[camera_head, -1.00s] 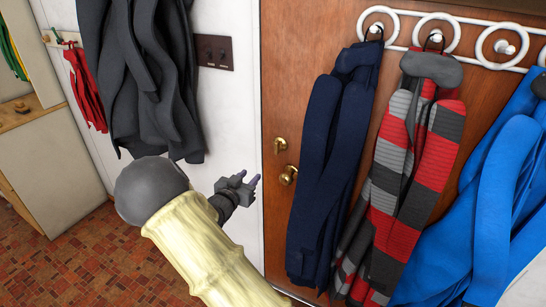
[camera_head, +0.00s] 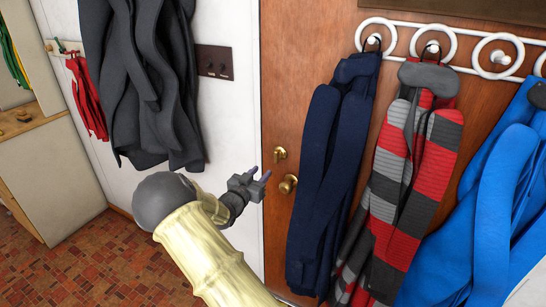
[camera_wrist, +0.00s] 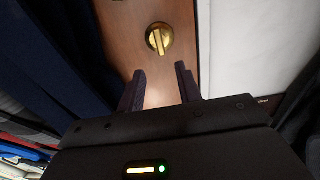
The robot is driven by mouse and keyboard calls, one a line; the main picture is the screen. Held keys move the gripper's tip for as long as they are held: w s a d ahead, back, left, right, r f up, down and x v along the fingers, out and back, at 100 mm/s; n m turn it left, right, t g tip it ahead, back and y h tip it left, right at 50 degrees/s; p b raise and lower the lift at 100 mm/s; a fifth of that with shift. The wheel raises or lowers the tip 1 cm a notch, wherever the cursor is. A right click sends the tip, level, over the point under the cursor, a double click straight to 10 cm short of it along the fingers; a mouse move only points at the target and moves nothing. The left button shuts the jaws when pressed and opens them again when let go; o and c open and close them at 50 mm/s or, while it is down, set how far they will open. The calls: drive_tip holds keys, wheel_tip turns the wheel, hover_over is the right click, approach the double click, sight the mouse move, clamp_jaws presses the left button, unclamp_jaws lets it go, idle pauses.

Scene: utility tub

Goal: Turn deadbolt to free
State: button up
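The brass deadbolt (camera_head: 279,154) is on the left edge of the wooden door, above the round brass knob (camera_head: 287,185). In the wrist view the deadbolt (camera_wrist: 159,38) shows as a round plate with a thumb-turn standing nearly upright, slightly tilted. My gripper (camera_head: 262,177) is just left of the door edge in the head view, apart from the deadbolt. In the wrist view its two fingers (camera_wrist: 160,88) are spread with nothing between them, and the deadbolt lies beyond the tips, roughly centred.
A dark grey coat (camera_head: 140,80) hangs on the white wall at left. The door surface around the deadbolt is clear.

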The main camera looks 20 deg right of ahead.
sight(276, 157)
drive_tip(key=p+x, duration=0.1)
drive_tip(key=x, duration=1)
drive_tip(key=shift+p, duration=0.4)
drive_tip(key=shift+a, duration=0.1)
drive_tip(key=shift+c, duration=0.4)
clamp_jaws()
